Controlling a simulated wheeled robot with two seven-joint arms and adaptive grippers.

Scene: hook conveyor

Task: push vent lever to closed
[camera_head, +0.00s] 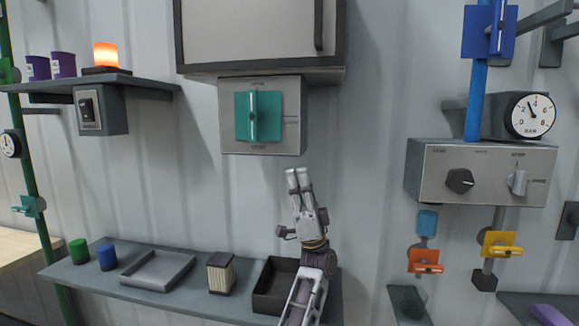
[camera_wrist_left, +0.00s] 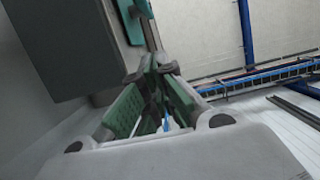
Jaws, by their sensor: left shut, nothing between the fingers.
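The lever I take for the vent lever (camera_head: 252,116) is a teal plate with an upright light handle, on a grey box (camera_head: 291,115) under the wall cabinet. Small lettering on the box is too blurred to read surely. My left gripper (camera_head: 298,178) points up, below and slightly right of the box, apart from the lever in the head view. It is shut and empty. In the left wrist view its fingertips (camera_wrist_left: 153,72) meet just below a teal part (camera_wrist_left: 138,22) beside the dark box side; contact cannot be told. My right gripper is not in view.
A cabinet (camera_head: 250,32) hangs above the box. A shelf below holds a grey tray (camera_head: 157,270), a striped block (camera_head: 221,273), a dark bin (camera_head: 271,287) and green and blue cylinders. A knob panel (camera_head: 480,172) with coloured valves stands right. The wall between is clear.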

